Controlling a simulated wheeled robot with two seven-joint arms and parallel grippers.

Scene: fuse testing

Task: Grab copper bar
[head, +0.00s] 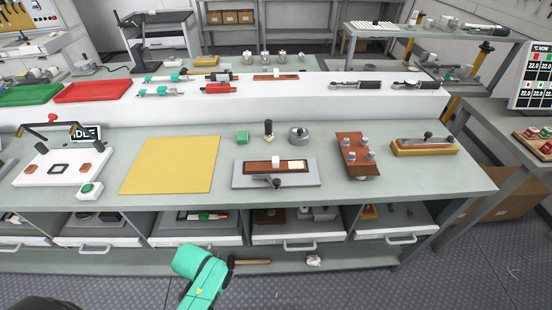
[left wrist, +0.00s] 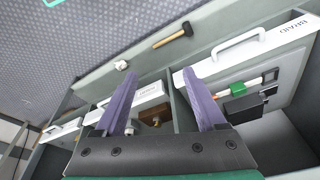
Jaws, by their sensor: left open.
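I cannot tell for sure which piece is the copper bar. A flat copper-brown bar (head: 257,166) lies in a grey clamp fixture (head: 300,180) on the workbench, beside a cream block. A copper-brown plate (head: 350,148) with several metal posts stands right of it. A thin brown bar (head: 276,77) lies on the raised white shelf. My left arm (head: 202,270) is low in front of the bench, well apart from all of these. In the left wrist view my left gripper (left wrist: 160,73) has its purple fingers spread and empty, facing the under-bench drawers. My right gripper is not in view.
A yellow mat (head: 168,165) and a white test board (head: 60,170) lie left on the bench. Open drawers (head: 283,240) line the space below. A hammer (left wrist: 173,36) lies on the low ledge.

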